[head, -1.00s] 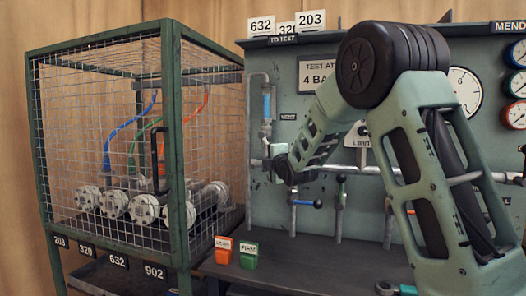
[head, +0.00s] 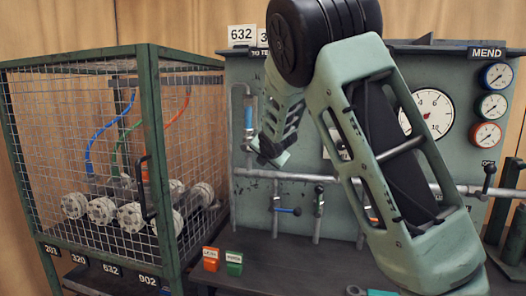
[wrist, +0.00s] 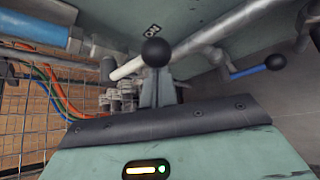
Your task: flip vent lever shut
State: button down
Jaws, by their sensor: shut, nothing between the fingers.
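In the wrist view a black ball knob (wrist: 155,51) shows just beyond my gripper (wrist: 157,92); it looks like the end of the vent lever. My gripper is shut and empty. In the head view my gripper (head: 270,154) is up against the panel, above the horizontal pipe (head: 290,177). It and my arm cover the vent lever and its label there.
A blue-handled lever (head: 286,210) and a black-knobbed lever (head: 319,199) are below the pipe. The mesh cage (head: 150,120) with flanged parts stands at left. An orange block (head: 211,259) and a green block (head: 234,263) are on the bench. Gauges (head: 430,113) are at right.

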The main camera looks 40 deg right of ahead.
jog(key=shift+d+r+n+g+h+p, duration=0.15)
jog(key=shift+r+n+g+h+p, duration=0.25)
jog(key=shift+r+p, duration=0.45)
jog(key=shift+s+f, duration=0.1)
jog(key=shift+f, duration=0.1)
